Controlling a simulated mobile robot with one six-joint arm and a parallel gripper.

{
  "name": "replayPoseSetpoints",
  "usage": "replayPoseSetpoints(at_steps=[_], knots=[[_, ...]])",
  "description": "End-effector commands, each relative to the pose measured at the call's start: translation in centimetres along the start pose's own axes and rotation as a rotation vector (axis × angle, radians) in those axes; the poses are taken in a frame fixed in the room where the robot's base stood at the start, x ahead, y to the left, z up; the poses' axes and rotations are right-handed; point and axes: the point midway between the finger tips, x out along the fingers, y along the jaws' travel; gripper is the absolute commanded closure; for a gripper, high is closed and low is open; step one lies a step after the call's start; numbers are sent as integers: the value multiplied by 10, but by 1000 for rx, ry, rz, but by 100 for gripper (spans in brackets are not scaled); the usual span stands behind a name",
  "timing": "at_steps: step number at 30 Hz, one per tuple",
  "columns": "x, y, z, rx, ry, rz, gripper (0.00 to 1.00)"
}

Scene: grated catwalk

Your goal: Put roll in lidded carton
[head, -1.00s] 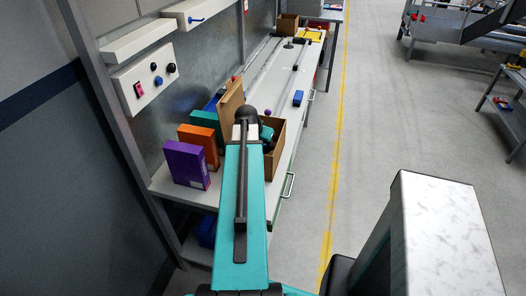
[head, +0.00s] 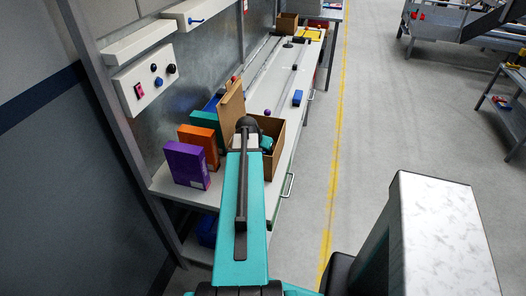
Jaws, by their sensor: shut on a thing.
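The lidded carton (head: 279,158) is a brown box on the near part of the bench. Its lid (head: 231,104) stands raised on the left side, so the top is open. My teal arm reaches over the bench from below and covers the carton's left part. The end of my arm, with my gripper (head: 267,146), shows only in part, at the carton's opening beside the arm's black joint. Its fingertips are hidden. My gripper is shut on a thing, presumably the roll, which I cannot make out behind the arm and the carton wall.
Purple (head: 187,165), orange (head: 198,146) and green (head: 207,122) boxes stand left of the carton. A small purple ball (head: 267,112) and a blue block (head: 297,98) lie beyond it. A control box (head: 145,87) hangs on the wall.

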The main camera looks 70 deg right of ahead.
Motion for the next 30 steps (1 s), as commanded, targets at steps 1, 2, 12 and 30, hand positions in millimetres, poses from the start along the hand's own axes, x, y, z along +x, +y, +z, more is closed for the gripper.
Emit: replayPoseSetpoints(at_steps=[1, 2, 12, 30], knots=[[0, 0, 0, 0, 0, 0, 83], [0, 0, 0, 0, 0, 0, 83], [2, 0, 2, -1, 0, 0, 37], [-10, -1, 1, -2, 1, -1, 37]])
